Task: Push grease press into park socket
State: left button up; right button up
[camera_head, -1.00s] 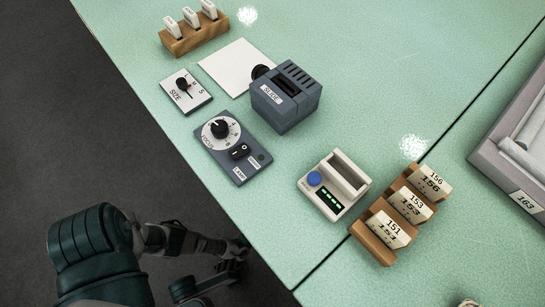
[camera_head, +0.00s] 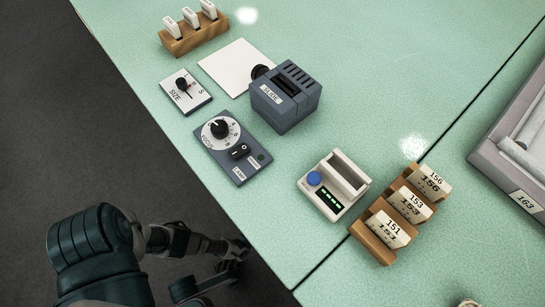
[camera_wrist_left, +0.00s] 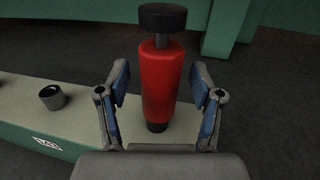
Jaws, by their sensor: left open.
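The red grease press (camera_wrist_left: 162,85), with a black cap on top and a dark foot, stands upright in the left wrist view on a pale ledge (camera_wrist_left: 85,118). My left gripper (camera_wrist_left: 160,100) is open, its two blue-padded fingers on either side of the press with gaps visible. In the head view my left gripper (camera_head: 238,262) is low, beyond the table's front-left edge; the press cannot be made out there. A dark, cup-like round socket (camera_wrist_left: 53,97) sits on the ledge to the left of the press; I cannot tell whether it is the park socket. My right gripper is not in view.
The green table (camera_head: 340,90) holds a grey slide box (camera_head: 285,98), a focus panel (camera_head: 234,148), a size panel (camera_head: 186,92), a white device (camera_head: 334,186) and a wooden rack (camera_head: 385,228) of numbered slides. Dark floor (camera_head: 70,120) lies to the left.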

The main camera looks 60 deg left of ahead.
pick_arm(q)
notch_tip(320, 180, up, 10)
jog(key=shift+f, duration=0.1)
dwell(0.5)
